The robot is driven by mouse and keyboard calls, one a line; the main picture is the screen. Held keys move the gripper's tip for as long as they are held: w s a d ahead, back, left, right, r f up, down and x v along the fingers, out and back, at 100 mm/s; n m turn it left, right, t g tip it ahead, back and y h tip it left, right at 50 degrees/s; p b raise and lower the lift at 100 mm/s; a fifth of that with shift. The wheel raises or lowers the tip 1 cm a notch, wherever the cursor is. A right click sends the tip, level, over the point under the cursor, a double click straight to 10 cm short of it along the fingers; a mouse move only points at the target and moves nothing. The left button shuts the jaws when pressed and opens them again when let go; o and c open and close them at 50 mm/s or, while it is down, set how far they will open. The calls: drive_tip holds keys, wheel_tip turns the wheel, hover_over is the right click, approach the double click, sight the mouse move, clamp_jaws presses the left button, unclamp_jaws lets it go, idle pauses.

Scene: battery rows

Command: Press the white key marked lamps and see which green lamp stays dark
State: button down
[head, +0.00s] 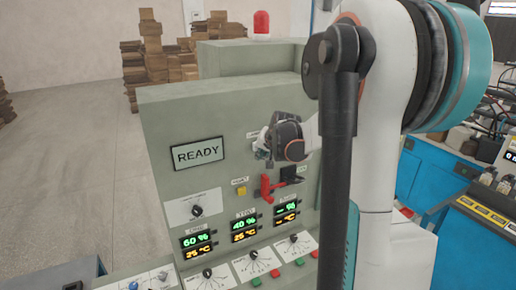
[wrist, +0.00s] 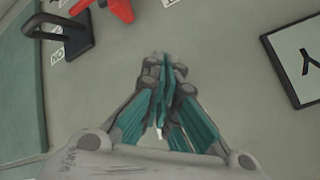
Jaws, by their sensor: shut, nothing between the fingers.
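My gripper (head: 264,146) is in front of the upright grey-green panel (head: 170,118), right of the READY display (head: 198,153). In the wrist view my gripper (wrist: 162,62) has its teal fingers together, empty, with the tips close to the panel face. Whether they touch it I cannot tell. The white key marked lamps cannot be made out; part of the panel is hidden behind my gripper and arm. A small white patch shows between the finger links in the wrist view, too small to name. I cannot pick out a row of green lamps.
A red lever (head: 267,188) and black handle (head: 290,174) stick out below my gripper; the handle also shows in the wrist view (wrist: 78,36). A yellow button (head: 241,190) and lit readouts (head: 245,230) sit lower. A red beacon (head: 261,23) tops the cabinet.

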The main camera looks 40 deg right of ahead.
drive_tip(key=shift+w, duration=0.1)
idle(0.7)
drive_tip(key=shift+w+d, duration=0.1)
drive_tip(key=shift+w, duration=0.2)
drive_tip(key=shift+w+d, duration=0.1)
drive_tip(key=shift+w, duration=0.3)
idle(0.8)
drive_tip(key=shift+s+b, duration=0.15)
drive_tip(key=shift+b, duration=0.15)
drive_tip(key=shift+s+a, duration=0.2)
drive_tip(key=shift+s, duration=0.5)
drive_tip(key=shift+s+a, duration=0.2)
drive_tip(key=shift+s, duration=0.6)
drive_tip(key=shift+s+a, duration=0.15)
drive_tip(key=shift+s, duration=0.65)
drive_tip(key=shift+s+a, duration=0.2)
drive_tip(key=shift+s, duration=0.6)
